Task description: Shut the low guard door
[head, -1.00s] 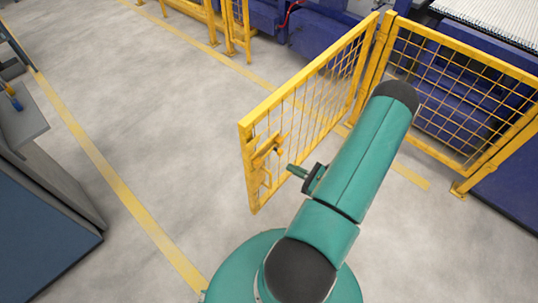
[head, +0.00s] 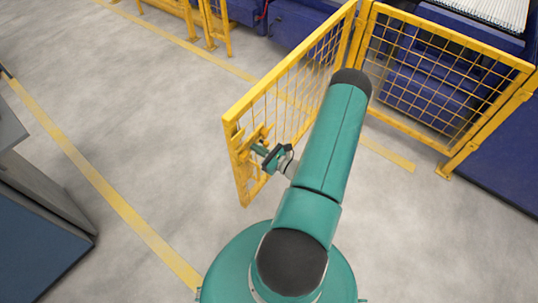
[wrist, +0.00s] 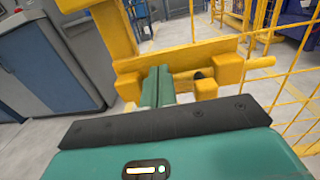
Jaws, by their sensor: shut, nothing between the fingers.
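The low guard door (head: 287,66), a yellow frame with wire mesh, stands open, swung out from its hinge post (head: 358,38) toward me. Its free end with the yellow latch (head: 246,143) is nearest to me. My gripper (head: 260,150) is shut and empty, with its green fingers at the latch on the door's free end. In the wrist view, the shut fingers (wrist: 156,86) are up against or just in front of the yellow latch bar (wrist: 180,55); I cannot tell whether they touch. My forearm hides part of the door's lower mesh.
A fixed yellow mesh fence panel (head: 440,75) stands right of the hinge post, with blue machinery behind it. A grey and blue cabinet (head: 40,200) stands at the left. Grey floor between cabinet and door is clear.

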